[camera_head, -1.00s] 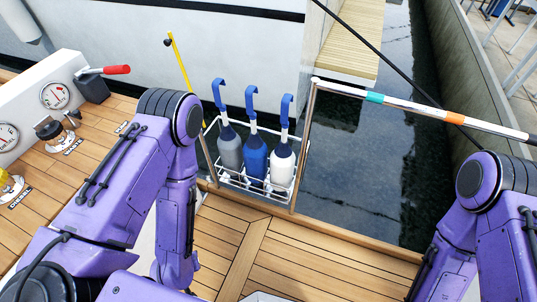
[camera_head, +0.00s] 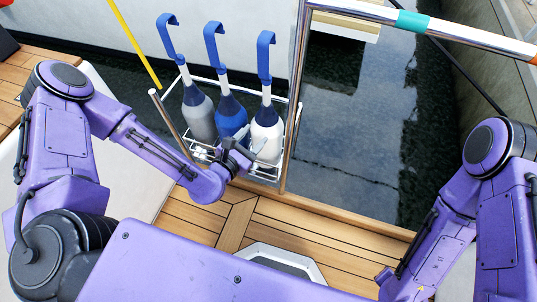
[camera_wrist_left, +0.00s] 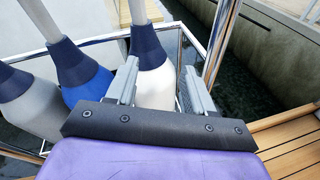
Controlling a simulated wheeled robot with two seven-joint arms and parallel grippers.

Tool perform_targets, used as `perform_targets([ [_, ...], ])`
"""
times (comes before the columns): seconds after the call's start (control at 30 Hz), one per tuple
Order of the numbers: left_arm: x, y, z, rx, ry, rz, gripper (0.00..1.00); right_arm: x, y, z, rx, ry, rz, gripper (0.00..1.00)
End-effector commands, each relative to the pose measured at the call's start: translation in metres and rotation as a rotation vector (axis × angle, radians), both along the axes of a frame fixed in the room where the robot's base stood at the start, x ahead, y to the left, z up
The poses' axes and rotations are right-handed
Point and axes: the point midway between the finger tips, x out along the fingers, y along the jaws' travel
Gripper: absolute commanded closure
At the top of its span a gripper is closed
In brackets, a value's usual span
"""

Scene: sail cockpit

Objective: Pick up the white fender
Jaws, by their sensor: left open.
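The white fender (camera_head: 266,146) stands upright in a wire rack (camera_head: 187,120), the rightmost of three. It has a dark blue collar and a blue hooked strap on top. My left gripper (camera_head: 252,152) is at its near side, hiding part of its lower body. In the left wrist view, the white fender (camera_wrist_left: 155,88) shows between the two open fingers of the left gripper (camera_wrist_left: 161,88). I cannot tell whether a finger touches it. My right arm shows at the right, but its gripper is out of frame.
A blue fender (camera_head: 230,113) and a grey fender (camera_head: 199,117) stand left of the white one, close by. A metal rail post (camera_head: 293,110) rises just right of the rack. Water lies beyond the wooden deck edge (camera_head: 340,222).

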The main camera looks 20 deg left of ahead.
Motion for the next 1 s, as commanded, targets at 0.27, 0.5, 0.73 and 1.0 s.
perform_targets([
  [0.27,0.051,0.014,0.026,-0.297,-0.142,0.077,0.48,0.000,0.000,-0.023,-0.001,-0.001,0.000,0.57],
  [0.5,0.083,0.007,0.026,-0.293,-0.137,0.075,0.48,0.000,0.000,-0.025,0.000,-0.001,-0.001,0.57],
  [0.73,0.121,-0.003,0.027,-0.291,-0.135,0.074,0.48,0.000,0.000,-0.028,0.000,-0.001,-0.001,0.57],
  [1.0,0.128,-0.004,0.027,-0.293,-0.132,0.075,0.48,0.000,0.000,-0.028,-0.001,-0.001,0.000,0.57],
])
